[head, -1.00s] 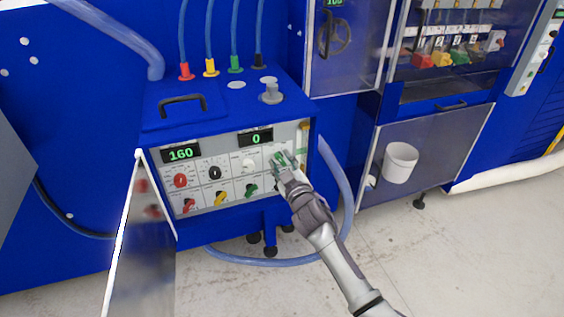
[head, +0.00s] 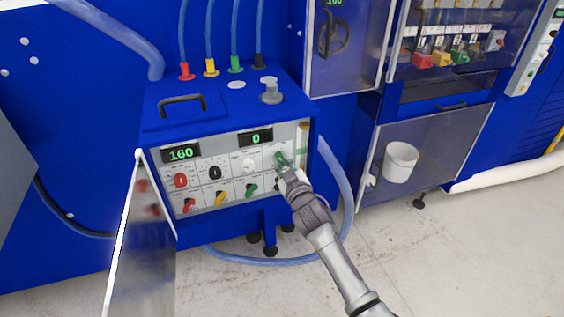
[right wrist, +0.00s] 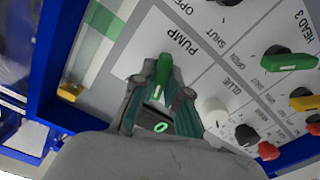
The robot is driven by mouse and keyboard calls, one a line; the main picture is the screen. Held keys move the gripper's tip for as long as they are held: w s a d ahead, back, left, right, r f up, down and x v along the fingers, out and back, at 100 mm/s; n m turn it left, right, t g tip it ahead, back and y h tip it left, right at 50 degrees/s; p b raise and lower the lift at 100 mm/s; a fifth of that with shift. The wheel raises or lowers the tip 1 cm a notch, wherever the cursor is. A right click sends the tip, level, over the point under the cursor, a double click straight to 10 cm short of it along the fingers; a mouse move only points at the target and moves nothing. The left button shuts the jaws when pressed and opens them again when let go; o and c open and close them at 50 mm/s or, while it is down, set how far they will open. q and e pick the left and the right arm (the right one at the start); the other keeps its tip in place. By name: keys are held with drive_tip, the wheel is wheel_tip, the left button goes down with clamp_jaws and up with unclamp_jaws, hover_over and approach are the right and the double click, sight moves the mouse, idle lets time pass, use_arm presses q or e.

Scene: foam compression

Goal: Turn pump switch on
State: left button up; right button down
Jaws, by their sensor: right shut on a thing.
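The pump switch (right wrist: 162,75) is a green knob beside the printed word PUMP in the right wrist view. In the head view the green knob (head: 281,158) sits at the upper right of the grey control panel (head: 237,194). My right gripper (right wrist: 160,92) is at the panel with its fingers on both sides of the knob, shut on it. In the head view my right gripper (head: 286,170) covers part of the knob and the area below it. My left gripper is not in view.
The panel also holds a white knob (head: 248,165), a black knob (head: 214,172), a red knob (head: 180,180) and lower valve handles. Displays read 160 and 0. An open metal door (head: 142,240) stands at the left. A blue hose (head: 340,180) curves at the right.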

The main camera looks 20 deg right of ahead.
drive_tip(key=m+p, duration=0.1)
drive_tip(key=m, duration=0.9)
drive_tip(key=shift+p, duration=0.4)
idle(0.4)
drive_tip(key=c, duration=1.2)
unclamp_jaws()
drive_tip(key=shift+s, duration=0.15)
drive_tip(key=s, duration=1.1)
drive_tip(key=shift+s+d, duration=0.15)
drive_tip(key=shift+s, duration=0.25)
